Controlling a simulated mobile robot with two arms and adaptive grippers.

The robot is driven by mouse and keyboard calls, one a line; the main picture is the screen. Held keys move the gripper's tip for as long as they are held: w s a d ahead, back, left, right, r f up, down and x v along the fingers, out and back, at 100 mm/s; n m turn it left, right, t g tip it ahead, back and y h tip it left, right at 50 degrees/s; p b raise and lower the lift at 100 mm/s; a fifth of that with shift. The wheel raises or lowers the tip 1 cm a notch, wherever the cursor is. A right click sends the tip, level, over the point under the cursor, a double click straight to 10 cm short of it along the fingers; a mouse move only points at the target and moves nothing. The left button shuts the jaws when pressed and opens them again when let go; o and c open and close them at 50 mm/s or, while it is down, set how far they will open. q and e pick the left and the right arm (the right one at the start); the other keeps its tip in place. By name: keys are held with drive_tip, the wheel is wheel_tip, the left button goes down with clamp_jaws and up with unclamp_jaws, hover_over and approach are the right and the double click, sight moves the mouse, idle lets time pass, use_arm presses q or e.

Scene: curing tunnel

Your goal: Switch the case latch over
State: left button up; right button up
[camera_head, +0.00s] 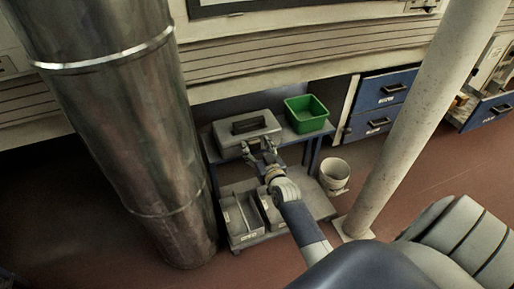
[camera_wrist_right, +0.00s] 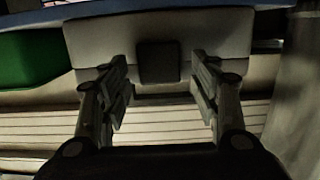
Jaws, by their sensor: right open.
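The grey case (camera_head: 243,128), with a dark handle on its lid, lies on the top of a small blue-framed cart. My right gripper (camera_head: 261,149) is at the near side of the case in the head view. In the right wrist view the case (camera_wrist_right: 205,35) fills the upper middle. A dark square latch (camera_wrist_right: 158,62) shows on its front face. My right gripper (camera_wrist_right: 160,85) is open, its two fingers apart on either side of the latch in the picture. I cannot tell whether they touch the case. My left gripper is not in view.
A green bin (camera_head: 306,113) stands beside the case on the cart. Grey trays (camera_head: 240,220) sit on the lower shelf. A white bucket (camera_head: 334,176) stands right of the cart. A thick metal duct (camera_head: 125,120) and a pale column (camera_head: 415,110) flank the cart.

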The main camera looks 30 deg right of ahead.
drive_tip(key=shift+s, duration=0.1)
drive_tip(key=v, duration=1.2)
drive_tip(key=shift+a, duration=0.1)
